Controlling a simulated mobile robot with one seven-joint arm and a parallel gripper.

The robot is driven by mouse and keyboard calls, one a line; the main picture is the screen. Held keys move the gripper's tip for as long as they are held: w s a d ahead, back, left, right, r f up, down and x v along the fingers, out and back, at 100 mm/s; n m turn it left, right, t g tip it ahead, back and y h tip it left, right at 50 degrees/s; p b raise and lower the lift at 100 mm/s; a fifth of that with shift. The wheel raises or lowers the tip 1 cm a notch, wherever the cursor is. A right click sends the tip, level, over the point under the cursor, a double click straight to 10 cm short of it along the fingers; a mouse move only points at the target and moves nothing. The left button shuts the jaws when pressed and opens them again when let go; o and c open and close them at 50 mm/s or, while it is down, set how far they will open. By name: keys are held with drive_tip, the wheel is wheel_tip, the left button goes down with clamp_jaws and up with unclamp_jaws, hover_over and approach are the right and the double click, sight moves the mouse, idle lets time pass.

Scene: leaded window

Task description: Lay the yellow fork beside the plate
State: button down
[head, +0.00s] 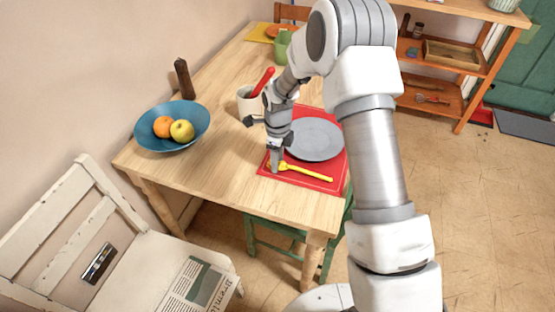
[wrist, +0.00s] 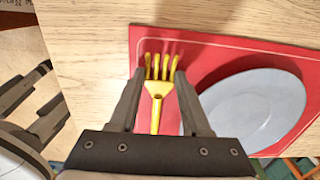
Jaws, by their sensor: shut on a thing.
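The yellow fork (head: 310,173) is at the near edge of the red placemat (head: 333,188), beside the grey plate (head: 314,140). Its handle points right in the head view. In the wrist view the fork (wrist: 157,90) has its tines up, left of the plate (wrist: 255,105), with the placemat (wrist: 215,52) under both. My gripper (head: 275,164) is low over the placemat and shut on the fork near its head. In the wrist view the fingers (wrist: 159,82) stand on either side of the fork head. I cannot tell whether the fork touches the mat.
A blue bowl (head: 150,136) with an orange and a yellow apple stands left on the table (head: 215,165). A cream pot (head: 246,103) with a red-handled utensil is behind my gripper. A dark pepper mill (head: 184,80) stands at the wall side. A white chair (head: 150,258) is at near left.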

drive_tip(key=shift+f, duration=0.2)
drive_tip(key=shift+c, duration=1.8)
unclamp_jaws()
drive_tip(key=shift+r, duration=0.1)
